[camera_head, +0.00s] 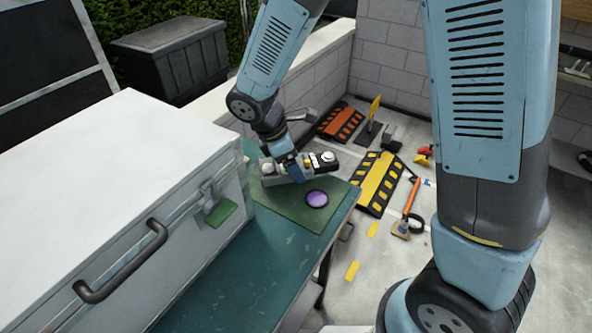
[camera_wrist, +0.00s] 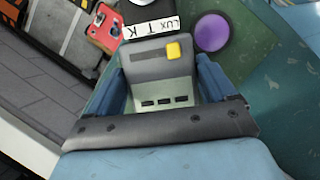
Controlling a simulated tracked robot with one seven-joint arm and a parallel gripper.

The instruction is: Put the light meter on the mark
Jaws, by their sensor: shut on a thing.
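The light meter (camera_head: 320,162) is a grey body with a yellow button and a black end bearing a pale dome. In the wrist view, the meter (camera_wrist: 150,66) lies between my blue fingers, with its black end and "LUX" lettering beyond them. My gripper (camera_head: 290,170) is shut on it over the green mat (camera_head: 288,214); I cannot tell whether the meter touches the mat. A purple disc (camera_head: 316,198), the only mark-like spot on the mat, lies nearer the front, apart from the meter. It also shows in the wrist view (camera_wrist: 212,32), right of the meter's black end.
A large white case (camera_head: 120,180) with a handle fills the left of the teal table (camera_head: 235,285). The front of the table is clear. Yellow-black ramps (camera_head: 379,184) and tools lie on the floor beyond the table's right edge. A grey bin (camera_head: 170,55) stands behind.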

